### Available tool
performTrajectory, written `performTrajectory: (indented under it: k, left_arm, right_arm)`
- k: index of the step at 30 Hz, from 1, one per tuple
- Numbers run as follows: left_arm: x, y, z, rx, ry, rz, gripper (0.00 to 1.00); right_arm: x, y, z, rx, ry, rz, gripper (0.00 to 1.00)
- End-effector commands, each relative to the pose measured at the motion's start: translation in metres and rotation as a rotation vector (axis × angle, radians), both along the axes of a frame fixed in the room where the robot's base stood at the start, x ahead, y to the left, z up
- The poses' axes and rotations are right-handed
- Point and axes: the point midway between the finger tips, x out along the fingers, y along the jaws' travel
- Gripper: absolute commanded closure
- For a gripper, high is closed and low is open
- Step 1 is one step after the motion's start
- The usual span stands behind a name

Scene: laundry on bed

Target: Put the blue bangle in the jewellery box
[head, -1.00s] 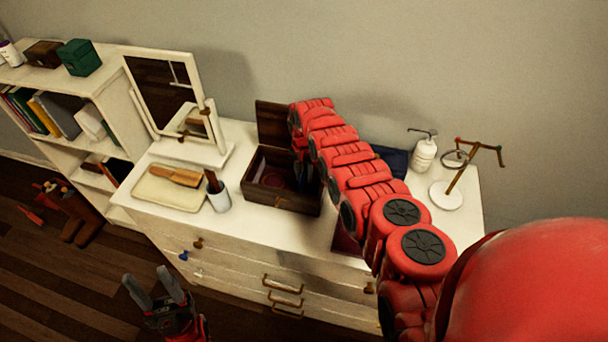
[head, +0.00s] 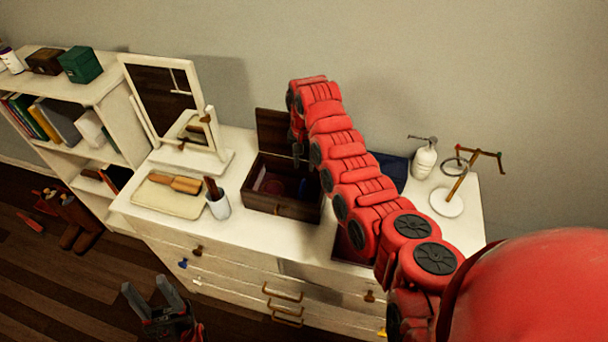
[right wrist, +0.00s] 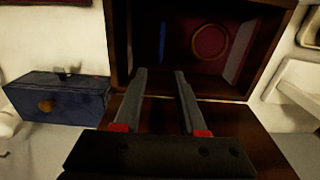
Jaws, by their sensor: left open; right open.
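The open dark-wood jewellery box (head: 284,207) stands on the dresser with its lid up at the back. It also shows in the right wrist view (right wrist: 262,50). A narrow blue thing (right wrist: 162,40) is in one compartment, also seen in the head view (head: 305,188); it may be the blue bangle, but its ring shape is not clear. A brownish ring (right wrist: 210,42) lies on the red lining of another compartment. My right gripper (head: 298,158) is open and empty above the box, near the lid. My left gripper (head: 152,288) is open, low in front of the dresser.
A dark blue box (right wrist: 58,98) stands beside the jewellery box. A stand with a ring (head: 447,203), a pump bottle (head: 424,160), a mirror (head: 160,90), a brush tray (head: 165,200) and a cup (head: 219,205) share the dresser top (head: 300,235).

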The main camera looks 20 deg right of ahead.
Motion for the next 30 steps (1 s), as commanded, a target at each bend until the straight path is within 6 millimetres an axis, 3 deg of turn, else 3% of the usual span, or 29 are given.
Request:
performTrajectory:
  k: [8,23,26,30]
  left_arm:
    - [0.000,0.000,-0.013,0.000,-0.001,0.000,0.50]
    - [0.000,0.000,-0.012,0.000,-0.001,0.000,0.50]
    - [0.000,0.000,-0.003,0.000,0.000,0.000,0.50]
    - [0.000,0.000,0.025,0.000,-0.001,0.000,0.50]
  right_arm:
    - [0.001,0.000,0.030,0.000,-0.005,0.000,0.60]
    - [0.000,0.000,0.032,0.001,-0.001,0.000,0.60]
    - [0.000,0.000,0.041,0.001,-0.001,0.000,0.60]
    - [0.000,0.000,0.069,0.000,-0.001,0.000,0.60]
